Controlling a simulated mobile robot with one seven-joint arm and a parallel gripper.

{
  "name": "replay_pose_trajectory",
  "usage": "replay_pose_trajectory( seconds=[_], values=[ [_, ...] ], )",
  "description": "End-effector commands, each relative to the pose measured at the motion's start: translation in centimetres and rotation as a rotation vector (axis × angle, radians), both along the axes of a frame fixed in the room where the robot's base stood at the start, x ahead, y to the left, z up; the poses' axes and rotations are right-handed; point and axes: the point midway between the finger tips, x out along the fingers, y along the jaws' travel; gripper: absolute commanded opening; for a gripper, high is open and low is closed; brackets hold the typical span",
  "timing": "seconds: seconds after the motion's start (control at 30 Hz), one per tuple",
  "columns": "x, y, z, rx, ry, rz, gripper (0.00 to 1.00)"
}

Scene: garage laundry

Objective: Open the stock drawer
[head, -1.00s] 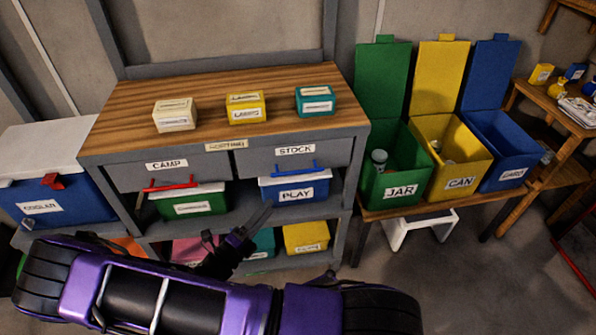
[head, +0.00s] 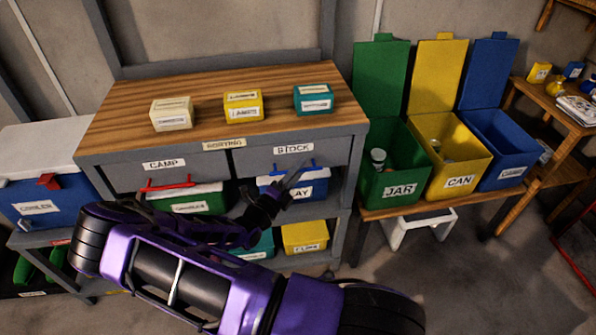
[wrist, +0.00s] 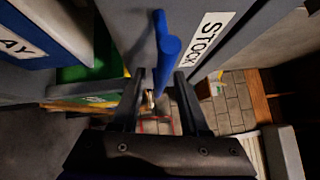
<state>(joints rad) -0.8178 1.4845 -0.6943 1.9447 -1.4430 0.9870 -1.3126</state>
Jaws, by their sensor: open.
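The stock drawer (head: 262,160) is the grey right-hand drawer under the wooden bench top, with a white STOCK label (head: 293,149). It looks shut. Its blue bar handle (wrist: 167,50) shows large in the wrist view, lying between the two fingers in the picture; I cannot tell whether the fingertips reach past it. My gripper (wrist: 158,76) is open and empty. In the head view, my gripper (head: 297,174) is just in front of the drawer and hides part of the handle.
The CAMP drawer (head: 125,175) with a red handle is to the left. A blue PLAY box (head: 318,188) and green box (head: 205,198) sit on the shelf below. Three small boxes stand on the bench top (head: 200,100). Green, yellow and blue bins stand right.

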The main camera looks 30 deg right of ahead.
Motion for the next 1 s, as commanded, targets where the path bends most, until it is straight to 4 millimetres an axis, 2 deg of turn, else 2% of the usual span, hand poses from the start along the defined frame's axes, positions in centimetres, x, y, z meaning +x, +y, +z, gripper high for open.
replay_pose_trajectory(
  seconds=[0.17, 0.4, 1.0],
  values=[
    [0.0, 0.01, 0.0, 0.0, 0.0, 0.0, 0.45],
    [-0.01, 0.03, 0.0, 0.0, 0.0, 0.0, 0.01],
    [-0.01, 0.05, -0.02, 0.0, 0.0, 0.0, 0.0]
  ],
)
